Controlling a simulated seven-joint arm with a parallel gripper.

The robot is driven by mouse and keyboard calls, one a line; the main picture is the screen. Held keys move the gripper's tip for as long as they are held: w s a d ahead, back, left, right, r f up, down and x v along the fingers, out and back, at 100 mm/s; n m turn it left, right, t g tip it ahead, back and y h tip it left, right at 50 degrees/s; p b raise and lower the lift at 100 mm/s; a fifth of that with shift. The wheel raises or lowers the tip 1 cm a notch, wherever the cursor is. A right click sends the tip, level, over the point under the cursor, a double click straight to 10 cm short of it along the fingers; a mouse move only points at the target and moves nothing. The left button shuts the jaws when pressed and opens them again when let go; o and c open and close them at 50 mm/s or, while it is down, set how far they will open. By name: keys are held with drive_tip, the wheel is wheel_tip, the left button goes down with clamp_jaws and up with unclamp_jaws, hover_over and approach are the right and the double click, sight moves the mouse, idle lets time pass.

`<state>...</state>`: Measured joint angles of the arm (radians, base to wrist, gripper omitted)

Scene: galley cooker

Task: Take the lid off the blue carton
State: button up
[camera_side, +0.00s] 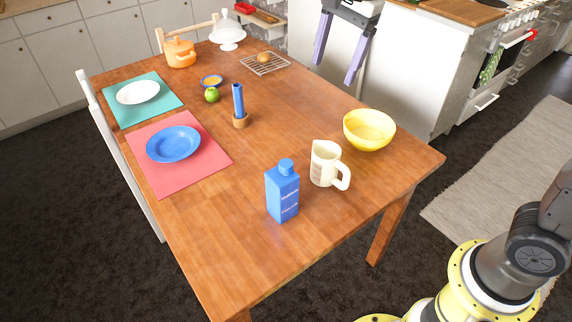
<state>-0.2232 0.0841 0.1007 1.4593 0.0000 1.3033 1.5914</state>
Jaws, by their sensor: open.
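The blue carton (283,197) stands upright on the wooden table, near its front corner. Its blue round lid (286,167) is on top. My gripper (334,70) hangs at the top of the view, with two lilac fingers wide apart and nothing between them. It is well above and apart from the carton in the picture. Its upper part is cut off by the frame edge.
A cream measuring jug (324,166) stands close to the right of the carton, and a yellow bowl (369,131) lies beyond it. A blue candle (238,101) in a holder and a blue plate (173,143) on a red mat (190,184) are farther back. The table (222,255) is clear in front.

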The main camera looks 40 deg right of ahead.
drive_tip(key=w+a+f+g, duration=0.2)
drive_tip(key=w+a+f, duration=0.4)
drive_tip(key=f, duration=0.1)
hover_over(286, 163)
drive_tip(key=shift+n, duration=0.4)
drive_tip(key=f, duration=1.1)
drive_tip(key=shift+w+a, duration=0.1)
drive_tip(key=shift+a, duration=0.25)
drive_tip(key=shift+d+f, duration=0.2)
drive_tip(key=shift+f, duration=1.35)
drive_tip(key=shift+d+f, duration=0.15)
drive_tip(key=shift+f, duration=1.4)
clamp_jaws()
